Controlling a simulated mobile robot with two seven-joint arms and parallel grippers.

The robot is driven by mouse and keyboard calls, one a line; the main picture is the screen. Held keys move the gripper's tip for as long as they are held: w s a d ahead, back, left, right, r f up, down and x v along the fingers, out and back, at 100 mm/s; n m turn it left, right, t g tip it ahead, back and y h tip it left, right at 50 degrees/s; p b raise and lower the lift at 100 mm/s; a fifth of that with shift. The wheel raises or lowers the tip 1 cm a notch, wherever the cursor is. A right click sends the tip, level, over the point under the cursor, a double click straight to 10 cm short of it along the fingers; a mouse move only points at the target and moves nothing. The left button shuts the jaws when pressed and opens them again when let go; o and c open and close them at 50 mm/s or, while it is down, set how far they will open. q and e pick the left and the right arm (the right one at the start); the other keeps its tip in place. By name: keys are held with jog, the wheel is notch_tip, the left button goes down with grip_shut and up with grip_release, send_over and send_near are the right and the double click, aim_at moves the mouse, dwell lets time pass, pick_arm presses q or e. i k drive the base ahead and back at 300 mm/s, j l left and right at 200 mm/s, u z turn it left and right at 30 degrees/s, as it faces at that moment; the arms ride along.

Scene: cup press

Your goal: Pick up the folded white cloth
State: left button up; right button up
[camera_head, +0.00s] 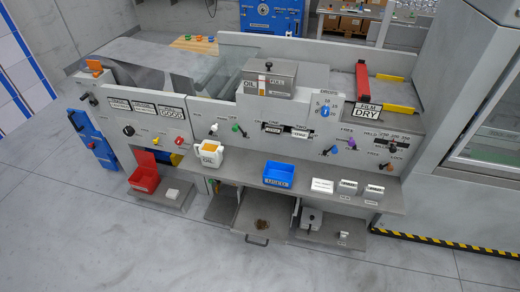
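No gripper of mine shows in the head view. A small pale block-like item (172,195) lies on the low left shelf, just right of the red bin (144,178). It may be the folded white cloth, but it is too small to be sure. A flat white piece (322,186) with dark lettering lies on the front ledge, right of the blue bin (278,175). Two smaller white lettered pieces (347,188) (374,193) stand to its right. I cannot tell whether any of these is cloth.
A grey control bench (290,190) with knobs and levers spans the middle. A white jug (209,155) with orange contents stands on its ledge. An open drawer (264,212) holds a brown patch. A small grey block (311,220) sits low right. The floor in front is clear.

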aim_at(172, 194)
jog(key=u, duration=0.95)
jog(key=k+j, duration=0.25)
jog(key=k, duration=0.05)
